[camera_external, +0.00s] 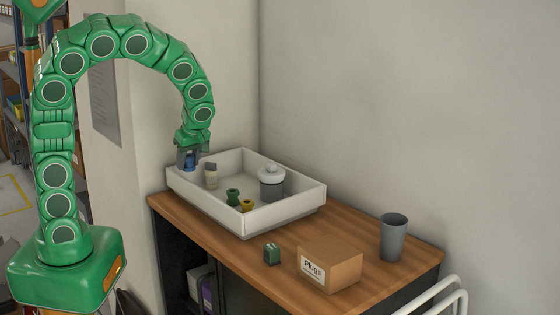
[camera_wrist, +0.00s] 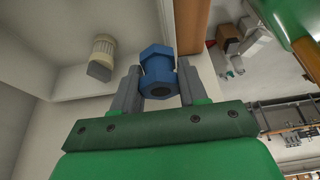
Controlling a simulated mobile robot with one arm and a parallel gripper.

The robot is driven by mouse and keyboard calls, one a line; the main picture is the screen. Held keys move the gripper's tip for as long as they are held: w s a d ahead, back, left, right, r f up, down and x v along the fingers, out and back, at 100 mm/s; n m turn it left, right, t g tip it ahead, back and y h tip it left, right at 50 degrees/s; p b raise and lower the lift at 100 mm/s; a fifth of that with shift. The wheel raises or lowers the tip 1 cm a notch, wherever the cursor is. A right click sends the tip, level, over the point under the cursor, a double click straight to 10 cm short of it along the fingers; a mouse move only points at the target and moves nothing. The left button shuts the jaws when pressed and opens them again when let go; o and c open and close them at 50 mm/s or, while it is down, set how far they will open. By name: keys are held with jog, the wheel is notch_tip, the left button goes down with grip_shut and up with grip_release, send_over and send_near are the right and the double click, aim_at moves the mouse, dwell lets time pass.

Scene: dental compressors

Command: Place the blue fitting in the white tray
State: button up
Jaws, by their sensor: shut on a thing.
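The blue fitting (camera_wrist: 158,72) is between the two grey fingers of my gripper (camera_wrist: 158,88) in the wrist view, with a finger against each side. In the external view my gripper (camera_external: 187,160) is shut on the blue fitting (camera_external: 186,160) at the left end of the white tray (camera_external: 285,216), at about rim height. The fitting's exact height over the tray cannot be told. The tray stands on the wooden worktop and its wall shows next to the fitting in the wrist view.
The tray holds a beige-and-grey fitting (camera_external: 211,176), a green one (camera_external: 232,197), a yellow one (camera_external: 247,205) and a grey lidded pot (camera_external: 271,183). A small green block (camera_external: 271,253), a cardboard box (camera_external: 330,264) and a grey cup (camera_external: 393,238) stand on the worktop (camera_external: 225,248).

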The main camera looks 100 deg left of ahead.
send_over(215, 195)
jog(key=d, duration=0.1)
jog(key=f, duration=0.6)
jog(key=shift+s, duration=0.4)
jog(key=shift+w+a+f, duration=0.2)
jog(key=shift+w+f, duration=0.05)
jog(key=shift+f, duration=0.2)
jog(key=shift+w+a+f, duration=0.15)
jog(key=shift+w+f, duration=0.05)
jog(key=shift+f, duration=1.5)
jog(key=shift+f, duration=0.15)
jog(key=o, duration=1.1)
jog(key=shift+v, duration=6.15)
